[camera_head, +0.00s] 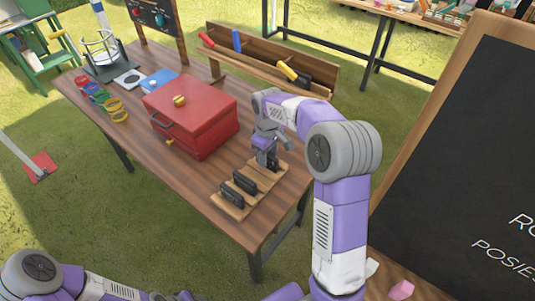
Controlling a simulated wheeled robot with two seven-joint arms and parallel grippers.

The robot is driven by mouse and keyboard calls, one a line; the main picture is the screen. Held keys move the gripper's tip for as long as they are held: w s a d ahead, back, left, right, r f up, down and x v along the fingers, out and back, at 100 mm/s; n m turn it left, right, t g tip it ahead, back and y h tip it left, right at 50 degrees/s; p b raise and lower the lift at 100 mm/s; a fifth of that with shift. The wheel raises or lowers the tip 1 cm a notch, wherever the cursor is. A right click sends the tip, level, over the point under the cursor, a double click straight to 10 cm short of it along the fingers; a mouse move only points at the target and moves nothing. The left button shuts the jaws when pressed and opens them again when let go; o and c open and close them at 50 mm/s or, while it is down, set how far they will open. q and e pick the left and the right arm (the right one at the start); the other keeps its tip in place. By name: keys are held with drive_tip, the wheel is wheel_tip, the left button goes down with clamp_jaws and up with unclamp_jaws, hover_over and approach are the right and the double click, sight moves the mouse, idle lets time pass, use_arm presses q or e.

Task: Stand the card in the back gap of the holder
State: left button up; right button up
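The wooden holder (264,182) lies near the right front corner of the brown table. Two dark cards stand in it, one toward the front (231,196) and one near the middle (245,182). My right gripper (268,162) points down at the back end of the holder. A dark shape shows at its fingertips, low over or in the back gap. I cannot tell whether it is a card or the fingers, nor whether the fingers are shut. My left arm is low at the left; its gripper is not in view.
A red box (194,112) with a yellow knob stands left of the holder. A wooden rack (270,62) with coloured tools runs along the back edge. Coloured rings (100,100) lie at the far left. A blackboard (465,150) stands at the right.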

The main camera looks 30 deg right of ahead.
sight(268, 154)
wheel_tip(268, 154, up, 12)
drive_tip(key=p, duration=0.4)
drive_tip(key=shift+r, duration=0.15)
idle(0.5)
